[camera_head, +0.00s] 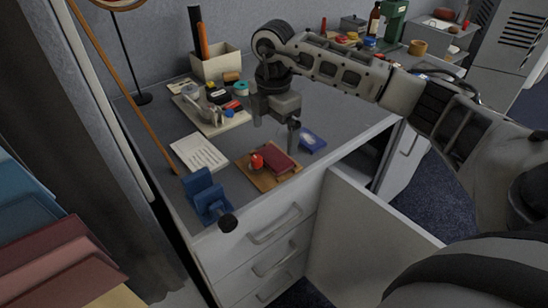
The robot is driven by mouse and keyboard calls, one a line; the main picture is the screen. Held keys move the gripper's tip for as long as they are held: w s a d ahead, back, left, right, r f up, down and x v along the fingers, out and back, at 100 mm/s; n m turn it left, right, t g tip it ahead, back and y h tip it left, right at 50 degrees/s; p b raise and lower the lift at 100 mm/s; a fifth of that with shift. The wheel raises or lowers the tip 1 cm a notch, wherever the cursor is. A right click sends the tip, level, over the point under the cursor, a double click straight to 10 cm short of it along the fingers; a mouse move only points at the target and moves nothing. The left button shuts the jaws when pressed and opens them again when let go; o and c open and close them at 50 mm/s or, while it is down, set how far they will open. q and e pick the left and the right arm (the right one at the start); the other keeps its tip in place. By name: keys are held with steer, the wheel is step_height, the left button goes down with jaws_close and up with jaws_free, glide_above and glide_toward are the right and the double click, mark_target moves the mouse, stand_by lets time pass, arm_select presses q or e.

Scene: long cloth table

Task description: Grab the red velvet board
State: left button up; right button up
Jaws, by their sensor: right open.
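A dark red, flat, book-like piece (280,163), which looks like the red velvet board, lies on a brown wooden board (262,182) near the front of the grey tabletop. A small bright red object (257,161) sits beside its left edge. My right gripper (275,129) is open and empty, pointing down, above and just behind the dark red piece. One finger is close to its back edge in the picture; I cannot tell whether they touch. My left gripper is not in view.
A blue bookend-like stand (205,193) stands at the front left and a white sheet (199,153) lies behind it. A blue box (312,141) lies to the right. A tray of small items (236,122) is behind. A white cabinet door (355,240) stands open in front.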

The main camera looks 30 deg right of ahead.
mark_target(274, 157)
steer(key=shift+f+p, duration=0.3)
steer(key=shift+f, duration=3.05)
steer(key=c, duration=0.9)
